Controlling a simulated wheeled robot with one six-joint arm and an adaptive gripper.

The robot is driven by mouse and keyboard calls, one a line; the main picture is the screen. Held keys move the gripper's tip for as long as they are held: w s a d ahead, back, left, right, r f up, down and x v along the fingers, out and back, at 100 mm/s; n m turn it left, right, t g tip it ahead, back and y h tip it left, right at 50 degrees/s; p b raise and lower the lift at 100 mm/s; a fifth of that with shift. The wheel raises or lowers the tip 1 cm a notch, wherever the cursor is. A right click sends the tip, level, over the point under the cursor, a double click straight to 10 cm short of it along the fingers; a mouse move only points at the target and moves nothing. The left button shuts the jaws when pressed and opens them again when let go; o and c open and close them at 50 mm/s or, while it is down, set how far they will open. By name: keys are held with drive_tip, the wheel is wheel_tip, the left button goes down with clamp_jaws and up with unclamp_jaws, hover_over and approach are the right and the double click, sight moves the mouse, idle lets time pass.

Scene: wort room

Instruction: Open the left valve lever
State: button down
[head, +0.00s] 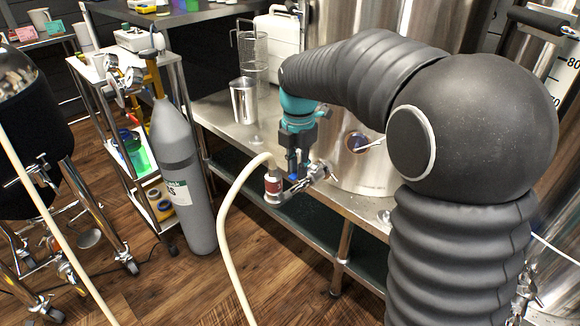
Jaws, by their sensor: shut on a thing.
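The left valve (293,192) is a metal fitting low on the front of the steel vessel (340,165), with a pale hose on its outer end. My gripper (296,170) points down at this valve from above and is shut on its lever. A small blue part (292,162) shows between the fingers; I cannot tell whether it is the lever's grip or part of my gripper. The lever's angle is mostly hidden by the fingers.
The pale hose (232,212) hangs from the valve to the floor. A grey gas cylinder (184,175) stands left of the table. Wooden floor in front is partly clear.

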drive_tip(key=c, duration=1.1)
unclamp_jaws()
wheel_tip(320, 180, up, 12)
